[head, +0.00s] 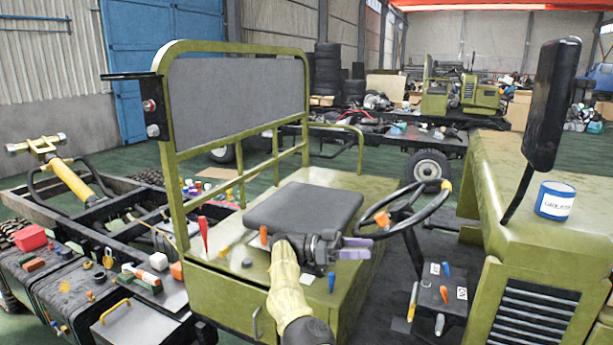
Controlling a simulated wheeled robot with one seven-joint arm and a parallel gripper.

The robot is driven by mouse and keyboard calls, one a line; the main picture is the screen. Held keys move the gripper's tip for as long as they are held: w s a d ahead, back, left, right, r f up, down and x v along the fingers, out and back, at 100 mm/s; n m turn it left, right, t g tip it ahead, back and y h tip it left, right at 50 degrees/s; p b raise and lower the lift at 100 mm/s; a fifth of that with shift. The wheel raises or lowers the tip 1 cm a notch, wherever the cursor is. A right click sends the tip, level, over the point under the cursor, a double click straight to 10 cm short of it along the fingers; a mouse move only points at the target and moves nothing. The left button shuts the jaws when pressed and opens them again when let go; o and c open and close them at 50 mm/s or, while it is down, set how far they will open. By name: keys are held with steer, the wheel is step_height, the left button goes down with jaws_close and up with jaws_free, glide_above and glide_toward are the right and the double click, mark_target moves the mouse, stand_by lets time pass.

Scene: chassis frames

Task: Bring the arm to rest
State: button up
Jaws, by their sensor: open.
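My arm (286,283) reaches up from the bottom middle of the head view, a pale yellow link with a dark joint below it. My gripper (358,248) points to the right, over the front of the olive seat box, below the dark seat cushion (304,208). Its jaws are open, and I see nothing held between them. One finger looks purple. The gripper body hides part of the seat box behind it. I cannot tell how far above the seat box it hangs.
The steering wheel (404,215) and its column stand close right of my gripper. A black mirror (551,105) and a blue can (556,200) are on the hood side. A red screwdriver (203,234) stands left. An open chassis frame (95,205) with small parts lies far left.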

steer(key=s+d+f+n+y, duration=0.2)
steer(key=d+y, duration=0.1)
steer(key=d, duration=0.3)
steer(key=s+d+f+n+y, duration=0.2)
steer(key=s+d+n+y, duration=0.1)
steer(key=d, duration=0.4)
steer(key=s+d+f+n+t+y, duration=0.1)
steer(key=s+d+f+n+y, duration=0.1)
steer(key=d, duration=0.5)
steer(key=shift+s+f+y, duration=0.2)
steer(key=shift+s+y, duration=0.55)
steer(key=shift+y, duration=0.25)
steer(key=s+a+f+n+t+y, duration=0.3)
steer(key=s+a+n, duration=0.3)
steer(key=s+a, duration=0.3)
steer(key=s+a+f+n+t+y, duration=0.3)
steer(key=s+a+n+y, duration=0.3)
steer(key=s, duration=0.8)
steer(key=a, duration=0.3)
steer(key=shift+s+a+f+t, duration=0.25)
steer(key=shift+s+a+t, duration=0.05)
steer(key=shift+w+a, duration=0.1)
steer(key=shift+w, duration=0.05)
